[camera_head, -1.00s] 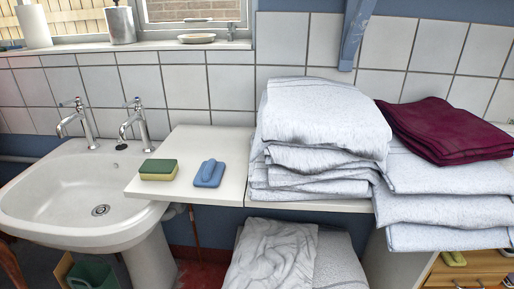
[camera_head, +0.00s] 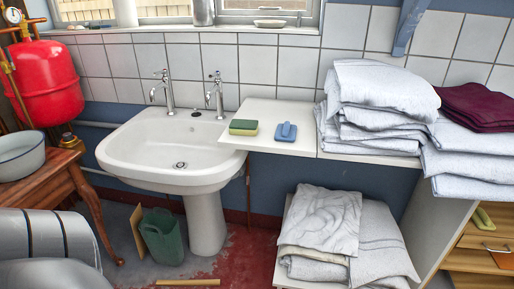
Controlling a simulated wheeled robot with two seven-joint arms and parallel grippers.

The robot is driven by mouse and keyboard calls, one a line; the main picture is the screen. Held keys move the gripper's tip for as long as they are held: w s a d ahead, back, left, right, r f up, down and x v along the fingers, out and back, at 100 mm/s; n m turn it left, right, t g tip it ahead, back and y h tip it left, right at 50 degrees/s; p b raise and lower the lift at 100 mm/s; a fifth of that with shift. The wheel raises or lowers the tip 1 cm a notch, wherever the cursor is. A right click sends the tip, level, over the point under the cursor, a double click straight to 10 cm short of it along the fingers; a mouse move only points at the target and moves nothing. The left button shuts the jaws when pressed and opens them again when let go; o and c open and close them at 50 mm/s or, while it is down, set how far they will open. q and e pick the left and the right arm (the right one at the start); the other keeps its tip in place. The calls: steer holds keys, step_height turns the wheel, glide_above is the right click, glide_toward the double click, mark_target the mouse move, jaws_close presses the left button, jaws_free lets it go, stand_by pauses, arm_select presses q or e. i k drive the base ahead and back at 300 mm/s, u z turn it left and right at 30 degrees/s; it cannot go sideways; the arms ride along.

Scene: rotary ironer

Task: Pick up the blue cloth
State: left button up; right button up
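A small blue item (camera_head: 286,131) lies on the white counter (camera_head: 271,112) between the sink and the towel stack. It has a raised middle part, and I cannot tell whether it is cloth or a brush. It stands apart from the green and yellow sponge (camera_head: 243,127) to its left. A blue-grey strip (camera_head: 408,26) shows against the tiles at the top right; I cannot tell whether it is cloth or a fixed part. Neither of my grippers is in view.
A white sink (camera_head: 150,152) stands left of the counter. Folded pale towels (camera_head: 375,85) are stacked on its right, near a maroon cloth (camera_head: 480,106). More linen (camera_head: 325,222) lies below. A wooden table (camera_head: 45,180), red tank (camera_head: 48,82) and green bin (camera_head: 163,237) are left.

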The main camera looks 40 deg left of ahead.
mark_target(287, 132)
steer(key=k, duration=0.25)
steer(key=u, duration=1.35)
